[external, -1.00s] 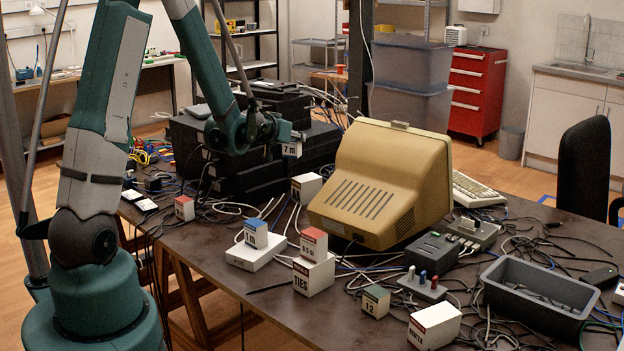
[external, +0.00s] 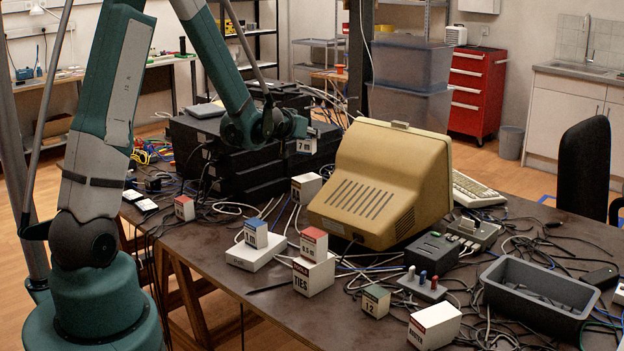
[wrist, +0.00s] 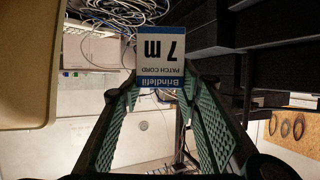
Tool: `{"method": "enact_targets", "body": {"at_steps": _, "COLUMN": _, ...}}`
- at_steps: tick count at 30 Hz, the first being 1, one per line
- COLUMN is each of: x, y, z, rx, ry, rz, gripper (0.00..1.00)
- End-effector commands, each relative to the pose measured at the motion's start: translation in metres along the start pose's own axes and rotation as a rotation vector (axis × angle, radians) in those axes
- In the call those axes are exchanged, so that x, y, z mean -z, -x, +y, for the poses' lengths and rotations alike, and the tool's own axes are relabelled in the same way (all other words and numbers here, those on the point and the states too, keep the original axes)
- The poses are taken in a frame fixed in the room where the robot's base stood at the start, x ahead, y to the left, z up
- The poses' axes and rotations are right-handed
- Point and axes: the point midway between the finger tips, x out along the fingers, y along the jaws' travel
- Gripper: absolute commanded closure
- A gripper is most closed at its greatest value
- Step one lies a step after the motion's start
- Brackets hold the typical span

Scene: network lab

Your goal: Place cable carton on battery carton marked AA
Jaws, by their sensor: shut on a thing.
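My gripper (external: 296,130) is shut on the cable carton (external: 306,146), a small white box reading "7 m". In the wrist view the carton (wrist: 160,62), with a blue band and "PATCH CORD", sits between the green fingertips (wrist: 160,92), its label upside down. It is held in front of the dark equipment stack, left of the beige monitor. Candidate small cartons are a red-topped one (external: 185,208) at the table's left edge and a green-topped one (external: 375,302) reading "12" at the front.
A beige monitor (external: 385,185) stands mid-table, with black equipment (external: 245,165) behind at left. A blue-topped carton (external: 256,234) sits on a white box; a red-topped carton (external: 314,243) sits on a TIES carton (external: 313,277). Cables and a grey bin (external: 540,295) fill the right.

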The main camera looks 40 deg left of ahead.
Motion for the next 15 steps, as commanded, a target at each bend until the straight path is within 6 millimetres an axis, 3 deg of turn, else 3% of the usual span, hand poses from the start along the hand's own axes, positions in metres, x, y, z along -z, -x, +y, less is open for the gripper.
{"method": "enact_targets", "body": {"at_steps": 9, "x": -0.038, "y": -0.016, "z": 0.0, "rx": 0.0, "ry": 0.0, "rz": 0.0, "gripper": 0.81}}
{"method": "enact_targets", "body": {"at_steps": 15, "x": -0.046, "y": -0.018, "z": 0.0, "rx": 0.0, "ry": 0.0, "rz": 0.0, "gripper": 0.81}}
